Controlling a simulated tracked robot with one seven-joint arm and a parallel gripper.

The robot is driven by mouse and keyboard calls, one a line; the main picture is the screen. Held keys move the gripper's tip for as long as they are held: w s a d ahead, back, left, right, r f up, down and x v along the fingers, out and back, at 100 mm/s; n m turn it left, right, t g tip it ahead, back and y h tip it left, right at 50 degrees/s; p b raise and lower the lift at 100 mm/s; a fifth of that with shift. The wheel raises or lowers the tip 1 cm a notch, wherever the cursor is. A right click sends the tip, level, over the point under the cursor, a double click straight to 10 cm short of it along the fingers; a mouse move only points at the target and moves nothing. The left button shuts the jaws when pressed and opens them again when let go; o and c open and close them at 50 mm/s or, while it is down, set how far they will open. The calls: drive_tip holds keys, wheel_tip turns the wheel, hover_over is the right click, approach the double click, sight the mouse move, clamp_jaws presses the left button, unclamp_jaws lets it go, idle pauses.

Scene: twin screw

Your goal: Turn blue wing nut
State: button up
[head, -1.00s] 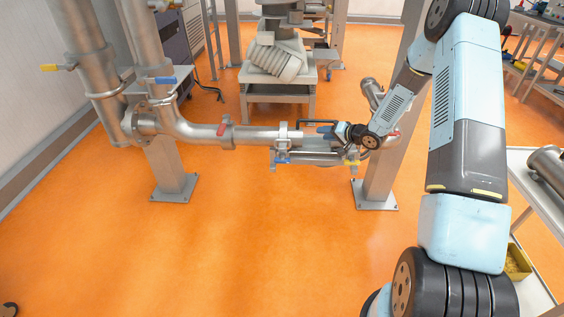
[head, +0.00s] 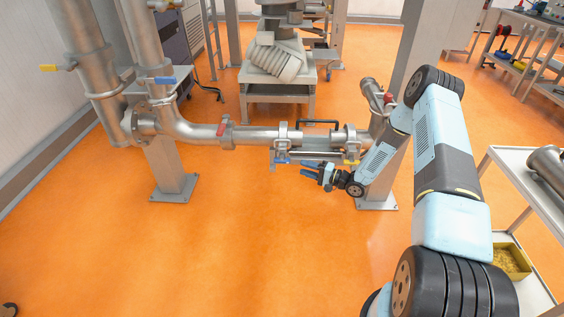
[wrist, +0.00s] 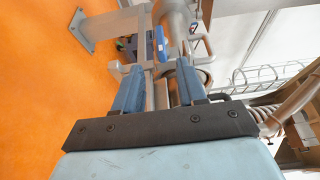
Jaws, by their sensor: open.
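The blue wing nut (head: 281,158) sits under the clamp near the left end of the middle pipe section in the head view. In the wrist view a blue part (wrist: 158,44), apparently this wing nut, shows ahead of and between the fingers. My gripper (head: 306,170) is open and empty, just right of and slightly below the wing nut, with its fingers pointing left toward it. A gap seems to remain between fingertips and nut. In the wrist view both blue fingers of my gripper (wrist: 156,66) are spread apart.
A yellow wing nut (head: 351,161) hangs under the right clamp. Red wing nuts sit on the left pipe (head: 222,130) and the right pipe (head: 388,99). A dark handle (head: 318,122) rises above the middle pipe section (head: 313,137). The orange floor in front is clear.

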sight(282, 159)
drive_tip(key=x, duration=1.1)
drive_tip(key=shift+w+a, duration=0.1)
drive_tip(key=shift+w, duration=0.05)
clamp_jaws()
